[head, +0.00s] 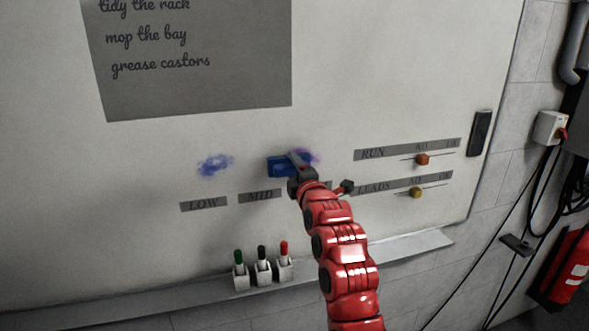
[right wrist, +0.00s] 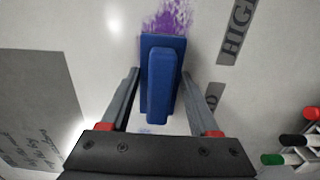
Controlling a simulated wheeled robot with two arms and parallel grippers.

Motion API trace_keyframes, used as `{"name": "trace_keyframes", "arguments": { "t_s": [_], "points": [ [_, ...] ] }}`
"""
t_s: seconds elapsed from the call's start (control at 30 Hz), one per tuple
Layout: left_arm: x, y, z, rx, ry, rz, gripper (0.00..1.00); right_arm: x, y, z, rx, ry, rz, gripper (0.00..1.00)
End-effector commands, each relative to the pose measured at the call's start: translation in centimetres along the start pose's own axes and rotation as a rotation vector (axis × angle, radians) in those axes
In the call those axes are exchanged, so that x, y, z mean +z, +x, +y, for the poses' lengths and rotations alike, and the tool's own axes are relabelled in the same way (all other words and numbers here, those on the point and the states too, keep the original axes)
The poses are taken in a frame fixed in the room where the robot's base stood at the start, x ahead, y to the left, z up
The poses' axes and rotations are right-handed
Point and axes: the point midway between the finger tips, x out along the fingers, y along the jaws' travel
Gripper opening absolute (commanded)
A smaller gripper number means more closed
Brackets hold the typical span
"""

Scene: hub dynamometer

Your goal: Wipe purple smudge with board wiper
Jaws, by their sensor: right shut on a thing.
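The blue board wiper (head: 280,167) is at the whiteboard, gripped by my right gripper (head: 299,172). In the right wrist view the wiper (right wrist: 163,85) lies between the two fingers, its long side pointing along them. The purple smudge (head: 308,154) shows past the wiper's upper right edge, partly hidden by wiper and gripper. In the right wrist view the purple smudge (right wrist: 170,17) is just beyond the wiper's far end. I cannot tell whether the wiper touches the board. My left gripper is out of view.
A blue smudge (head: 214,165) is left of the wiper. Grey labels LOW (head: 204,204) and MID (head: 260,196) lie below. Sliders with an orange knob (head: 422,159) and a yellow knob (head: 416,192) are to the right. Green, black and red markers (head: 284,250) stand in holders at the ledge (head: 408,245).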

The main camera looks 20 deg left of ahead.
Motion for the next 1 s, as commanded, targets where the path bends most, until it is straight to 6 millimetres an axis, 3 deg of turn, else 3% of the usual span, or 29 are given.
{"name": "trace_keyframes", "arguments": {
  "t_s": [1.0],
  "points": [
    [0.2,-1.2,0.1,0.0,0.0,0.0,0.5,0.0,1.5,0.1,0.002,-0.001,0.0,0.18]
  ]
}}
